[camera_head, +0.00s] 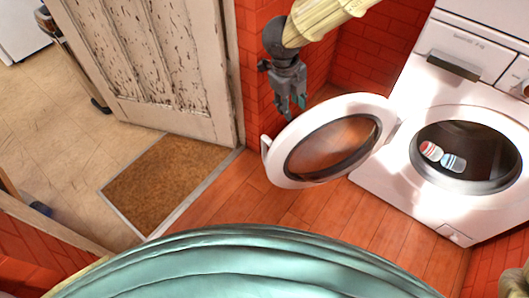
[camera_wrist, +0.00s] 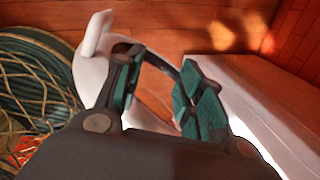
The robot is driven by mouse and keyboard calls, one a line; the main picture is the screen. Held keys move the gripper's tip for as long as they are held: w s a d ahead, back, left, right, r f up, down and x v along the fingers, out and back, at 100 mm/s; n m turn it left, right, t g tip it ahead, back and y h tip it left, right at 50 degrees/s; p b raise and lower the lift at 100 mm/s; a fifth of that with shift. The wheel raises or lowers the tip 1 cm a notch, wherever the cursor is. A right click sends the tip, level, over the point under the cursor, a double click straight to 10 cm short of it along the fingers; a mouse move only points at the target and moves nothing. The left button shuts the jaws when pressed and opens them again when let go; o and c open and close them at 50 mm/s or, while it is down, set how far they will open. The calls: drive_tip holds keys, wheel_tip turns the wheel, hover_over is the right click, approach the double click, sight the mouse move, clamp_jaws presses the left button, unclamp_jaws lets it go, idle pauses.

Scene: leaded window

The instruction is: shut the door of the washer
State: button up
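The white washer (camera_head: 408,182) stands at the right in the head view, with its round opening uncovered. Its door (camera_head: 284,174), a white ring around dark glass, hangs wide open to the left of the opening. A small white tab (camera_head: 265,145) sticks out at the door's free edge; it also shows in the wrist view (camera_wrist: 96,33). My gripper (camera_head: 291,112) points down beside the far side of the door, near its free edge. In the wrist view my gripper's teal-padded fingers (camera_wrist: 160,78) are apart, with the white door ring (camera_wrist: 90,75) below and beside them. Contact cannot be told.
Two cans, one red and white (camera_head: 431,150) and one blue and white (camera_head: 453,163), lie in the drum. A red brick wall (camera_head: 345,65) stands close behind my gripper. A worn white room door (camera_head: 150,60) and a brown mat (camera_head: 165,180) are at the left. Wooden floor lies below the washer door.

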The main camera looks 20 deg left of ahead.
drive_tip(key=m+g+y+b, duration=0.1)
drive_tip(key=m+g+b, duration=0.1)
drive_tip(key=b, duration=0.4)
hover_over(264, 155)
drive_tip(key=f, duration=0.4)
drive_tip(key=shift+w+a, duration=0.25)
drive_tip(key=shift+w, duration=0.1)
wheel_tip(264, 155, down, 10)
drive_tip(key=b, duration=0.4)
drive_tip(key=shift+w+d+f+b, duration=0.1)
drive_tip(key=shift+f+b, duration=0.05)
drive_tip(key=shift+b, duration=0.2)
clamp_jaws()
